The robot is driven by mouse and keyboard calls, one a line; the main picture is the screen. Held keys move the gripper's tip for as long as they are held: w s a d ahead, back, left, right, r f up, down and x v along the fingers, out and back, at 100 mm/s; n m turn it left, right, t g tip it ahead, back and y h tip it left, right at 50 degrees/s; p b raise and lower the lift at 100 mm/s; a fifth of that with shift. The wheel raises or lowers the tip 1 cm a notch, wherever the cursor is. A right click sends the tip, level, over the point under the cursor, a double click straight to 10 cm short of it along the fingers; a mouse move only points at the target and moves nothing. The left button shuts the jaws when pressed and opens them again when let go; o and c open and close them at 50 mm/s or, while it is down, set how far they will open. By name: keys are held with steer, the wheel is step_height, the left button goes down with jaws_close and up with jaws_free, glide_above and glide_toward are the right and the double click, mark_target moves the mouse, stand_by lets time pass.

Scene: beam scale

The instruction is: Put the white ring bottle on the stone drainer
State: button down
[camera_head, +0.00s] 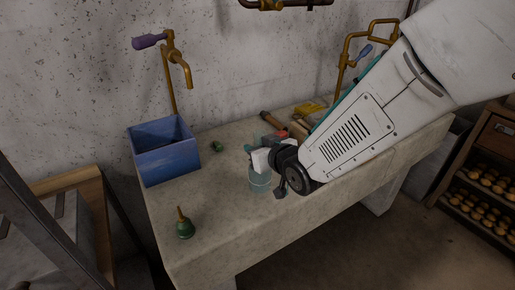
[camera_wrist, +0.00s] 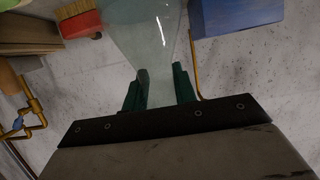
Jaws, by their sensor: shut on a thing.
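My gripper (camera_head: 262,168) is low over the right-middle of the pale stone worktop (camera_head: 225,215), which may be the stone drainer. Its two green fingers (camera_wrist: 158,88) are shut on a translucent pale glass bottle (camera_wrist: 148,35), which widens away from the fingers in the wrist view. The glass bottle also shows in the head view (camera_head: 260,184), below the gripper. I cannot tell whether it touches the stone, and no white ring is clear on it. A small green bottle (camera_head: 185,228) with an orange-brown tip stands near the front left of the worktop.
A blue open box (camera_head: 165,160) stands at the back left below a brass tap (camera_head: 180,70). A small green object (camera_head: 217,147) lies right of it. A red brush (camera_wrist: 80,20) shows in the wrist view. The front left-middle stone is mostly clear.

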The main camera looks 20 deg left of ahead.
steer(key=shift+w+a, duration=0.2)
steer(key=shift+w, duration=0.25)
steer(key=f, duration=0.3)
steer(key=shift+w+a+f, duration=0.3)
steer(key=shift+w, duration=0.1)
steer(key=shift+f, duration=0.15)
steer(key=c, duration=1.1)
jaws_free()
steer(key=shift+d, duration=0.1)
